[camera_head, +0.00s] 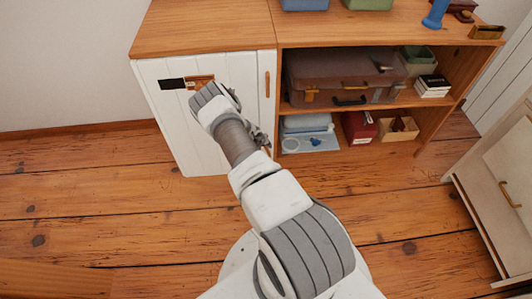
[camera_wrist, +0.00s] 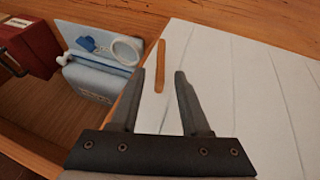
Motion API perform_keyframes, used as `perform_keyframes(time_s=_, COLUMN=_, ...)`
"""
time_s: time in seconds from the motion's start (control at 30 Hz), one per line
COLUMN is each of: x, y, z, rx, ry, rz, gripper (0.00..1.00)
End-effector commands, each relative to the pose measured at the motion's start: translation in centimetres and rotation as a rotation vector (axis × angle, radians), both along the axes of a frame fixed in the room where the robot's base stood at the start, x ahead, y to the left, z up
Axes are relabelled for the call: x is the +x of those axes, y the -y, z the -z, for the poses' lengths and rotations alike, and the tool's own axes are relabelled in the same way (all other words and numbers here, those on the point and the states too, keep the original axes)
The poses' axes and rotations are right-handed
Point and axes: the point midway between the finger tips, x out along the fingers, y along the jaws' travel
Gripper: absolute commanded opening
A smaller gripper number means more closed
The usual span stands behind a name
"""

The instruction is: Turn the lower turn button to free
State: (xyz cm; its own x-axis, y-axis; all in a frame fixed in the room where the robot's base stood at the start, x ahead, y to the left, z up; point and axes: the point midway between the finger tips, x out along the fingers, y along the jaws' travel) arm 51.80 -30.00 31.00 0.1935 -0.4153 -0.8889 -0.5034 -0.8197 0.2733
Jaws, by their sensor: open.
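The white plank door (camera_head: 190,120) closes the left part of the wooden cabinet. A wooden bar (camera_head: 267,84), seemingly the upper turn button, stands upright at its right edge in the head view. In the wrist view, which looks upside down, another wooden bar (camera_wrist: 160,65), seemingly the lower turn button, lies along the door (camera_wrist: 245,80) by its edge, close to lengthwise with the planks. My gripper (camera_wrist: 167,74) is open, with the bar between or just beyond its fingertips; contact cannot be told. In the head view my gripper (camera_head: 262,138) hides the lower bar.
A drawer cabinet (camera_head: 500,185) stands at the right.

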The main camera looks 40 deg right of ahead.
Motion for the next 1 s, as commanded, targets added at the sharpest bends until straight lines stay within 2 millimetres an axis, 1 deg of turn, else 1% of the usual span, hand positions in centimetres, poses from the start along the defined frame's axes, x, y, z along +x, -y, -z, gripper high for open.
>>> perform_keyframes(time_s=0.03, x=0.2, y=0.3, z=1.4, rx=-0.003, ry=-0.001, rz=-0.005, gripper=0.46)
perform_keyframes(time_s=0.2, x=0.6, y=1.2, z=3.0, rx=-0.002, ry=-0.001, rz=-0.003, gripper=0.46)
perform_keyframes(time_s=0.4, x=0.8, y=1.7, z=3.7, rx=-0.001, ry=0.000, rz=-0.001, gripper=0.46)
perform_keyframes(time_s=0.7, x=0.9, y=1.7, z=3.7, rx=0.001, ry=0.000, rz=0.000, gripper=0.46)
perform_keyframes(time_s=0.77, x=0.9, y=1.7, z=3.7, rx=0.001, ry=0.000, rz=0.000, gripper=0.37)
perform_keyframes(time_s=0.8, x=0.9, y=1.7, z=3.7, rx=0.001, ry=0.000, rz=0.000, gripper=0.30)
perform_keyframes(time_s=0.97, x=0.9, y=1.7, z=3.7, rx=0.000, ry=0.001, rz=-0.001, gripper=0.01)
perform_keyframes(time_s=1.0, x=0.9, y=1.7, z=3.7, rx=0.000, ry=0.001, rz=-0.001, gripper=0.00)
